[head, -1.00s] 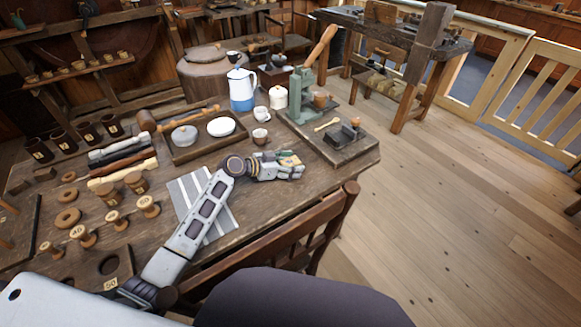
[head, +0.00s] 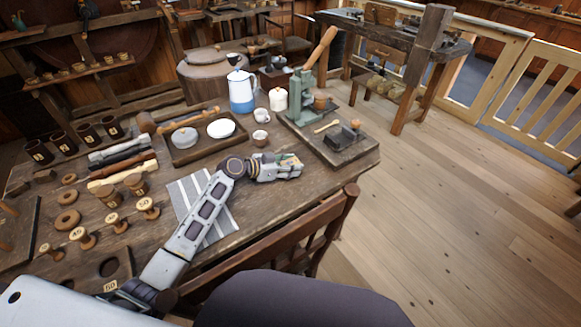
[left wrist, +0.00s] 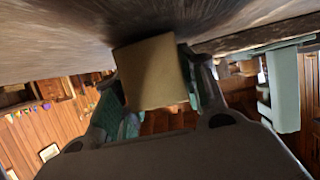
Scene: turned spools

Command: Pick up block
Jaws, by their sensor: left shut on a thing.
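The block (left wrist: 151,73) shows in the left wrist view as a plain tan piece with a squarish face, between the two fingers. My left gripper (head: 291,166) is shut on it, over the front right part of the workbench in the head view. In the left wrist view the left gripper (left wrist: 152,95) has a finger on each side of the block. In the head view the fingers hide most of the block. Whether it touches the bench top is hard to tell. My right gripper is not in view.
The workbench (head: 275,205) has bare wood around the gripper. A small cup (head: 259,138) stands just behind it, and a board with a green press (head: 300,98) is behind right. A striped cloth (head: 185,190) lies left, under my arm. A wooden chair (head: 325,225) stands in front.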

